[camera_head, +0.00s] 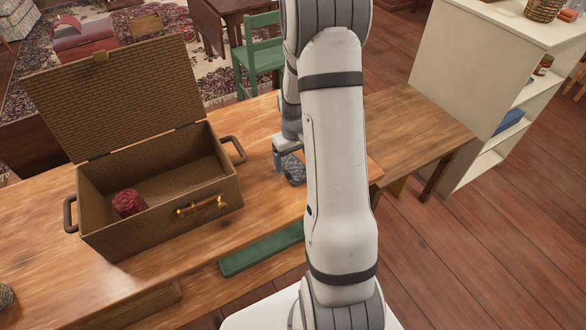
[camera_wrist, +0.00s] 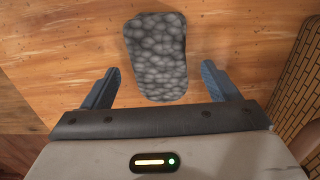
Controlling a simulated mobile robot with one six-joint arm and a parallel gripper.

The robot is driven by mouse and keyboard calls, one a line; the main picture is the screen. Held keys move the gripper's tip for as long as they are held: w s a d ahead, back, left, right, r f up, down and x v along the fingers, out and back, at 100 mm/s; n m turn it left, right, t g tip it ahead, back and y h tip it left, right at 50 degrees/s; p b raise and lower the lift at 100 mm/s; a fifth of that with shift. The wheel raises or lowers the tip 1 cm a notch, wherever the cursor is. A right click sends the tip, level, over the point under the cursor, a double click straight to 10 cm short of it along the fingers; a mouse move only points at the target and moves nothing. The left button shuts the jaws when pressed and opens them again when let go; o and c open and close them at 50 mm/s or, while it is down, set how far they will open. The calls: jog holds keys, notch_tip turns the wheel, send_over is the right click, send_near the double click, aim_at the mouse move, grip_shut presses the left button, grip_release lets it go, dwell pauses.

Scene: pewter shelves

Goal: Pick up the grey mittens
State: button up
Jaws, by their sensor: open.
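The grey mittens (camera_wrist: 157,58) show in the wrist view as one dark grey, bumpy, oblong bundle on the wooden table. They also show in the head view (camera_head: 294,172), partly hidden by my arm and gripper. My gripper (camera_wrist: 160,84) is open, with its two blue fingers apart on either side of the near end of the mittens. In the head view my gripper (camera_head: 284,160) is low over the table beside the basket. I see no finger touching the mittens, and the exact height above the table is hard to tell.
An open wicker basket (camera_head: 160,217) with a raised lid stands left of my gripper, holding a dark red ball (camera_head: 129,203). Its wall also shows at the right of the wrist view (camera_wrist: 300,85). A white shelf (camera_head: 478,75) stands at right. Bare table (camera_head: 415,125) lies right of my arm.

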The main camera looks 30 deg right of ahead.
aim_at(294, 165)
jog(key=shift+f, duration=1.6)
jog(key=shift+c, duration=0.3)
jog(key=c, duration=1)
